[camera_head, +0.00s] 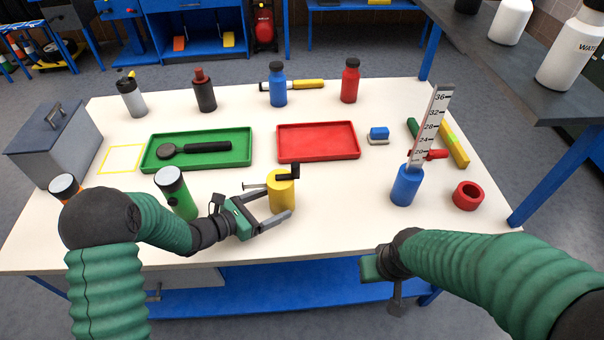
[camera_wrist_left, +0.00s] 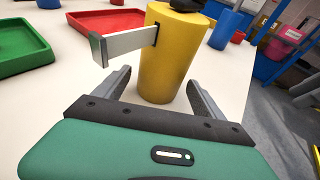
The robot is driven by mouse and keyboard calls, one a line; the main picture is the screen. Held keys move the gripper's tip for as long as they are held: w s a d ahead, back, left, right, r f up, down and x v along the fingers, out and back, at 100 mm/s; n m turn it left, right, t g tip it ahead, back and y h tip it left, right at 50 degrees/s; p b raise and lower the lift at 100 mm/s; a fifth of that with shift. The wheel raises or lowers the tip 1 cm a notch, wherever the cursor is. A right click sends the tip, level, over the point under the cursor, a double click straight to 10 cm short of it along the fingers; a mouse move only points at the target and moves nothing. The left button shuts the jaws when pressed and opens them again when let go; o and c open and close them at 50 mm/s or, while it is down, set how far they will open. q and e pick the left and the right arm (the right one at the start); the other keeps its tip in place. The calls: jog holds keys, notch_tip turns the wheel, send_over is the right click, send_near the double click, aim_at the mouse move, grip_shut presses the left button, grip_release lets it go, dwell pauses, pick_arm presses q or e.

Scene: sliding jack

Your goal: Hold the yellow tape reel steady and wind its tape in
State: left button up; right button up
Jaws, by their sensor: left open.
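The yellow tape reel (camera_head: 282,194) stands upright on the white table, with a black crank handle (camera_head: 290,173) on top. A short grey length of tape (camera_head: 256,186) sticks out of its side to the left. My left gripper (camera_head: 278,207) is open, its fingers either side of the reel's lower part. In the left wrist view the reel (camera_wrist_left: 167,65) stands between and just beyond the finger tips, and the tape (camera_wrist_left: 125,43) points left. I cannot tell whether a finger touches it. My right gripper (camera_head: 382,283) hangs in front of the table edge; its jaws are not clear.
A green tray (camera_head: 225,158) with a black tool and an empty red tray (camera_head: 318,153) lie behind the reel. A green bottle (camera_head: 178,196) stands close left of my left gripper.

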aim_at(272, 205)
pick_arm(q)
jog(key=shift+w+d+f+b, duration=0.35)
jog(key=shift+w+d+f, duration=0.1)
jog(key=shift+w, duration=0.1)
jog(key=shift+w+d, duration=0.2)
jog(key=shift+d, duration=0.65)
jog(key=shift+c, duration=0.8)
jog(key=shift+a, duration=0.4)
jog(key=c, duration=0.9)
jog(key=shift+d, duration=0.1)
pick_arm(e)
jog(key=shift+a+f, duration=0.25)
jog(key=shift+f, duration=0.35)
pick_arm(q)
jog(key=shift+d, duration=0.15)
pick_arm(e)
jog(key=shift+d, duration=0.1)
jog(key=shift+o, duration=0.4)
